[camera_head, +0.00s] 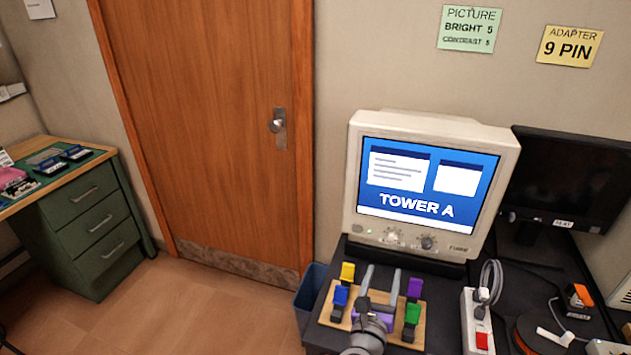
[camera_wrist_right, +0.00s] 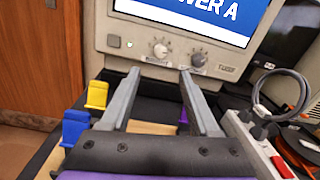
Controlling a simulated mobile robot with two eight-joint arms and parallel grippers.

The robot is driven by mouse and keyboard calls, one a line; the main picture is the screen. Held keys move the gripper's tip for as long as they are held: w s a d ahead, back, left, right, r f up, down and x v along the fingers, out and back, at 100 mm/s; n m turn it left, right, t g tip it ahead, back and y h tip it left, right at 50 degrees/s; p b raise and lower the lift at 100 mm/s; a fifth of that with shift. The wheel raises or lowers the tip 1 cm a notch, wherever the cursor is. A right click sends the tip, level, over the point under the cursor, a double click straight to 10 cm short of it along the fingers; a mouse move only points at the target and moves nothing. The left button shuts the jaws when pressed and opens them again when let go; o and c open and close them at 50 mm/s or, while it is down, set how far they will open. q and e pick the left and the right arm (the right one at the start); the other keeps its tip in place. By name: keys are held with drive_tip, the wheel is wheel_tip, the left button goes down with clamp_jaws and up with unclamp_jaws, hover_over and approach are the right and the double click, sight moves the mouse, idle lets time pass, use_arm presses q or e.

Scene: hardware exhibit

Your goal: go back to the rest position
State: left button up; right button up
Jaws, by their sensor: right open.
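My right gripper (camera_head: 381,280) is open in the head view, over the wooden board (camera_head: 333,310) on the dark desk. Nothing shows between its fingers, which point toward the beige monitor (camera_head: 490,145). In the right wrist view, the two grey fingers (camera_wrist_right: 160,74) stand apart below the monitor's knobs. A yellow plug (camera_head: 347,272) and a blue plug (camera_head: 340,297) stand left of the gripper. A purple plug (camera_head: 414,288) and a green plug (camera_head: 412,314) stand right of it. My left gripper is not in view.
The monitor screen reads "TOWER A". A black flat monitor (camera_head: 570,180), a power strip (camera_head: 478,330) with a red switch and a coiled grey cable are on the right. A blue bin (camera_head: 309,285) stands left of the desk. Open floor (camera_head: 190,310) lies before the wooden door (camera_head: 205,120).

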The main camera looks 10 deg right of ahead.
drive_tip(key=s+a+r+n+t+y+p, duration=0.1)
drive_tip(key=a+r+n+y+p, duration=0.15)
drive_tip(key=a+n+y, duration=0.6)
drive_tip(key=a+r+n+y+p, duration=0.2)
drive_tip(key=a+r+n+y, duration=0.15)
drive_tip(key=n, duration=1.05)
drive_tip(key=s+d+f+n+g+h+p, duration=0.1)
drive_tip(key=s+f+n+g+p, duration=0.1)
drive_tip(key=s+n+g, duration=0.3)
drive_tip(key=s+d+f+n+g+p, duration=0.2)
drive_tip(key=s+f+n+g, duration=0.3)
drive_tip(key=s+n, duration=0.8)
drive_tip(key=shift+s+g+h+p, duration=0.3)
drive_tip(key=shift+h+p, duration=0.1)
drive_tip(key=shift+p, duration=0.05)
drive_tip(key=shift+d+n, duration=0.1)
drive_tip(key=shift+n, duration=0.15)
